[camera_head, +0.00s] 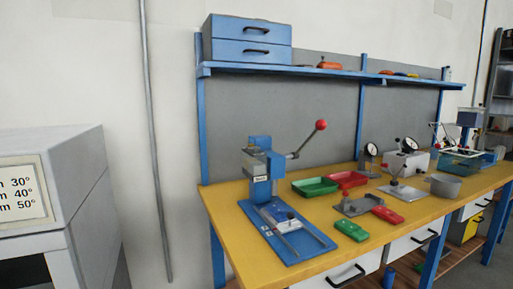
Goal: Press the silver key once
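I cannot make out a silver key for certain in the head view. A grey machine (85,190) stands at the left, cut off by the picture edge. It bears a cream label panel (22,192) with lines ending in 30°, 40° and 50°, and a dark opening shows below the panel. A blue press (260,170) with a red-knobbed lever (321,125) stands on the yellow workbench (232,212). Neither of my grippers is in view.
A blue drawer box (247,40) sits on the shelf. A vertical pipe (151,120) runs up the wall.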

